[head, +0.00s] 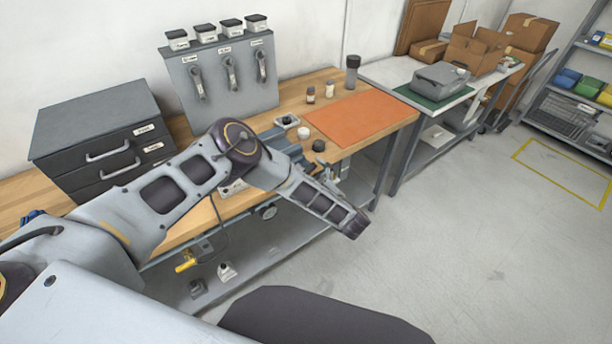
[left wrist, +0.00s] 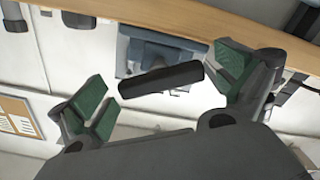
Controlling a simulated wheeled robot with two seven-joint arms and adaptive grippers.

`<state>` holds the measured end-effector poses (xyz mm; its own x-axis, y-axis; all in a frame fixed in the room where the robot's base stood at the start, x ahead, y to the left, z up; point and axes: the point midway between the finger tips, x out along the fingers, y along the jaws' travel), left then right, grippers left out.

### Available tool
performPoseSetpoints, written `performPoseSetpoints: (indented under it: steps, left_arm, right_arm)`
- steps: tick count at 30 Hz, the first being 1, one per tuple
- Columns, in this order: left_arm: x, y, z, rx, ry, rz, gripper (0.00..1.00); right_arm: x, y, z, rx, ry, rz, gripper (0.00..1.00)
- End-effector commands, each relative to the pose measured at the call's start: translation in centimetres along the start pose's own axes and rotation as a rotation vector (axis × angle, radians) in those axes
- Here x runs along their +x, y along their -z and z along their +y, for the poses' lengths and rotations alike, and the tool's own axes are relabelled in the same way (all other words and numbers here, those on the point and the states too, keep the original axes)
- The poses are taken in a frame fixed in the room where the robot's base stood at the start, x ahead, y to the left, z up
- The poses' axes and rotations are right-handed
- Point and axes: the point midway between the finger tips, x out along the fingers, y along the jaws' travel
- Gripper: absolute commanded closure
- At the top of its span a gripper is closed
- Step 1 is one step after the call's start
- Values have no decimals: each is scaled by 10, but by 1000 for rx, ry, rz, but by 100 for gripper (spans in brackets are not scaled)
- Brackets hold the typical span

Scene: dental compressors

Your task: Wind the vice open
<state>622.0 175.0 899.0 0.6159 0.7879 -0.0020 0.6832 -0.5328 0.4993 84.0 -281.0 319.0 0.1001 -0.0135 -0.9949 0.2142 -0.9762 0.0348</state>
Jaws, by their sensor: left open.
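The blue-grey vice (head: 277,134) sits at the front edge of the wooden bench, partly hidden behind my left arm in the head view. In the left wrist view the vice (left wrist: 158,52) shows beyond my fingers, with a dark bar-like handle (left wrist: 160,80) in front of it. My left gripper (left wrist: 166,84) is open, its green-padded fingers apart on either side of the handle. No finger clearly touches the handle. In the head view my left gripper (head: 330,176) is small and partly covered by my forearm. My right gripper is not in view.
The wooden bench (head: 315,92) carries a grey drawer cabinet (head: 95,120), a tool panel (head: 222,78), an orange mat (head: 355,116) and small jars. A lower shelf (head: 265,285) holds small parts. A second table (head: 385,72) stands to the right. The floor at right is clear.

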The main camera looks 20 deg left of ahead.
Motion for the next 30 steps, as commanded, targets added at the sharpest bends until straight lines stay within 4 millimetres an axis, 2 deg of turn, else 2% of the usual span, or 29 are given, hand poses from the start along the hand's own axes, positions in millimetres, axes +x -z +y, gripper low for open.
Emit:
performPoseSetpoints:
  steps: [7,17,27,30]
  left_arm:
    - [8,0,0,0,1,2,0]
    - [8,1,0,0,0,3,0]
    - [8,1,0,0,0,3,42]
    - [8,1,0,-1,1,3,44]
  right_arm:
    - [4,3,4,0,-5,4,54]
    - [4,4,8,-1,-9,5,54]
    - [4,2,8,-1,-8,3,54]
    - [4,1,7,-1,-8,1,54]
